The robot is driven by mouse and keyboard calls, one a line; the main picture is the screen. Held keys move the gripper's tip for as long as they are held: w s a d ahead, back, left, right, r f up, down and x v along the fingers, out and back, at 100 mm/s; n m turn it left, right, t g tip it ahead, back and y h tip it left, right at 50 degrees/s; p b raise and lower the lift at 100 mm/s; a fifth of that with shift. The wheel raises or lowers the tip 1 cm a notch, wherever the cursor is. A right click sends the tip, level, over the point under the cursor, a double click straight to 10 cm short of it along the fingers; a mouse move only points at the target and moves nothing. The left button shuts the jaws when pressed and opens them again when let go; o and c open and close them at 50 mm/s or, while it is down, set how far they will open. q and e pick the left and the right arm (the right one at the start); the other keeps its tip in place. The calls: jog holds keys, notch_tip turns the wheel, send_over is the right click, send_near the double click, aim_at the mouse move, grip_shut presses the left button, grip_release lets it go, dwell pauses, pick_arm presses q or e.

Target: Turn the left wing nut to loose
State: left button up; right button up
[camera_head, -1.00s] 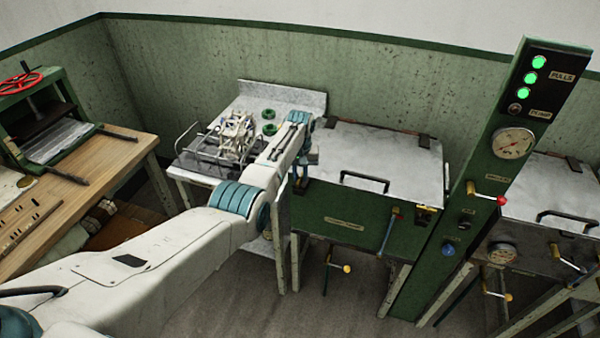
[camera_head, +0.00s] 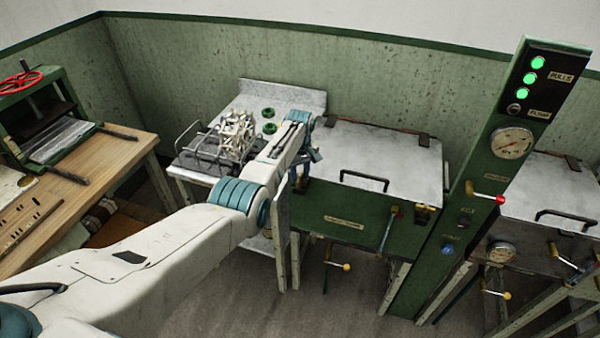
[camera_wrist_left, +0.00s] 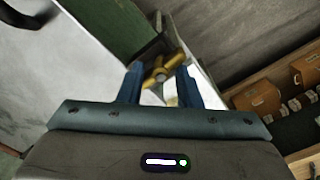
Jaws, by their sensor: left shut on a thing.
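The left wing nut (camera_wrist_left: 160,72) is a brass-yellow, winged piece in the left wrist view, at the edge of the green basin. My left gripper (camera_wrist_left: 160,80) has blue fingers on either side of it and is shut on it. In the head view my left gripper (camera_head: 305,168) is at the left end of the green basin (camera_head: 345,215), where my arm and gripper hide the wing nut. Another brass piece (camera_head: 424,207) is at the basin's right front. My right gripper is not in view.
The basin has a closed grey lid with a black handle (camera_head: 364,181). A control post (camera_head: 480,190) with green lamps and a gauge stands to the right. A small table with a wire rack (camera_head: 235,135) is behind my forearm. A wooden bench (camera_head: 100,165) is at left.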

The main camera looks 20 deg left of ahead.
aim_at(300, 175)
pick_arm(q)
jog(key=o, duration=0.9)
jog(key=shift+o, duration=0.2)
jog(key=shift+s, duration=0.1)
notch_tip(300, 175, up, 11)
jog(key=b, duration=0.3)
jog(key=shift+f, duration=0.1)
